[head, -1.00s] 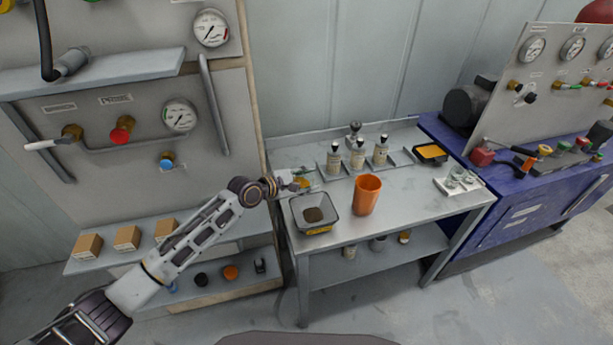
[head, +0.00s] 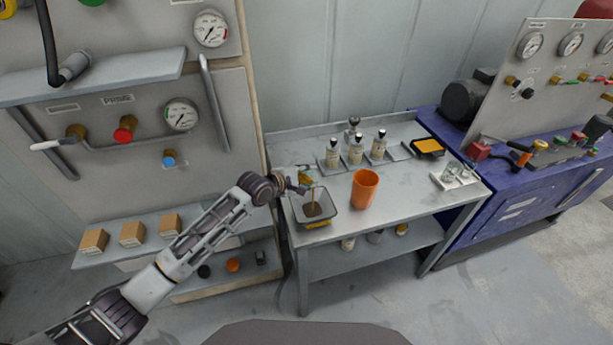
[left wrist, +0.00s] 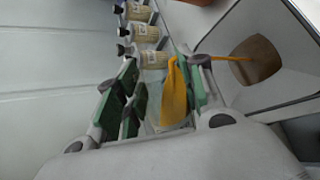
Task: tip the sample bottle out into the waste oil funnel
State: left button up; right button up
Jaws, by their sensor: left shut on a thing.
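The sample bottle (head: 306,177), clear with yellow oil inside, is tipped over in my left gripper (head: 297,183). In the left wrist view the bottle (left wrist: 173,95) lies between the green finger pads, and the gripper is shut on it. A thin yellow-brown stream runs from its mouth into the waste oil funnel (head: 330,206), a grey square funnel at the table's front left. Brown liquid lies in the funnel's middle. The bottle's mouth is above the funnel, partly hidden by a finger in the left wrist view. My right gripper is not in view.
An orange cup (head: 364,190) stands close to the right of the funnel. Several capped bottles (head: 355,153) stand behind. A yellow-filled black tray (head: 428,147) and a white tray of glassware (head: 453,181) are farther right. A panel with valves (head: 125,129) is left.

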pick_arm(q)
jog(key=shift+m, duration=0.3)
jog(key=shift+y, duration=0.3)
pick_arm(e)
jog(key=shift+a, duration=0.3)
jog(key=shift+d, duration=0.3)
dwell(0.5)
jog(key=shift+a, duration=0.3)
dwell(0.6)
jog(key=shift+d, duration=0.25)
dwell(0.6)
pick_arm(q)
jog(key=shift+f, duration=0.1)
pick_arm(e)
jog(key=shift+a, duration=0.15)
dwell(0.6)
